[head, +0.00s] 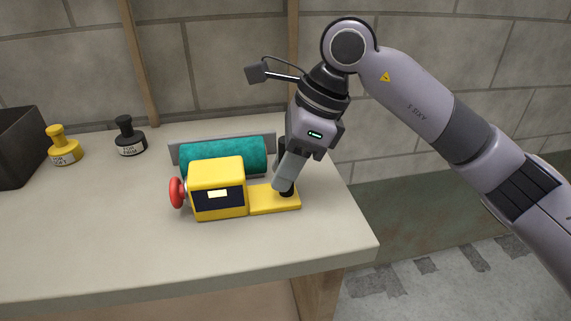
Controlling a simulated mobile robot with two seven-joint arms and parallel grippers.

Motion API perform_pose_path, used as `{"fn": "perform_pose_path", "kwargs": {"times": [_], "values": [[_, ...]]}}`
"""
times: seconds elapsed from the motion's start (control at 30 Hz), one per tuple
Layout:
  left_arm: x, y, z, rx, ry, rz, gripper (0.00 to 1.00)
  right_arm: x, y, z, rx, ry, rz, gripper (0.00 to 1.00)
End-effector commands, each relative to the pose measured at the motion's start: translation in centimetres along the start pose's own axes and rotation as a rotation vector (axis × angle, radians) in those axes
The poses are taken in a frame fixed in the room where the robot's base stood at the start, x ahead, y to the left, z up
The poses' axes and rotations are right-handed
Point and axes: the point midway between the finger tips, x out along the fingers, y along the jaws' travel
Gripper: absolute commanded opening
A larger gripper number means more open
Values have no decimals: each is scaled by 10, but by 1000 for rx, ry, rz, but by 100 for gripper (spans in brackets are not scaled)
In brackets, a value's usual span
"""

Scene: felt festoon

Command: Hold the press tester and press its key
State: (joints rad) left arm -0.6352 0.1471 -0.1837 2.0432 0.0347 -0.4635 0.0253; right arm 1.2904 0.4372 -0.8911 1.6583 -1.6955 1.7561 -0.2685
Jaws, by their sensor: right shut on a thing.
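The press tester (218,188) is a yellow block with a dark panel and a small lit display on its front. A red round key (177,192) sticks out of its left side. The tester appears to rest on the table. My left gripper is not in view.
A teal roll (222,156) lies in a grey holder right behind the tester. A yellow bottle (63,146) and a black bottle (129,136) stand at the back left, near a dark bin (18,146). The table (110,235) is clear left and front of the tester.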

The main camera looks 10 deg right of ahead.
Motion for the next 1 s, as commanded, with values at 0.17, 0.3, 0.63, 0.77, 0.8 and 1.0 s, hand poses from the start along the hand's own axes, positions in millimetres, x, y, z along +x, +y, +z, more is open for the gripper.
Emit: {"fn": "perform_pose_path", "kwargs": {"times": [0.17, 0.3, 0.63, 0.77, 0.8, 1.0], "values": [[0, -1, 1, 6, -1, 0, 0, 1, 0, -1, 0, 3, 2, 0], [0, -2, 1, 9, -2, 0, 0, 1, 0, -1, 0, 3, 2, 0], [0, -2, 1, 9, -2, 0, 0, 1, 0, 0, 0, 2, 2, 0], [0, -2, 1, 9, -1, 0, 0, 1, 0, 0, 0, 2, 2, 0], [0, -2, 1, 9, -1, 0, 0, 1, 0, 0, 0, 2, 2, 0], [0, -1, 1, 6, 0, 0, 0, 1, 0, 0, 0, 2, 2, 0]]}}
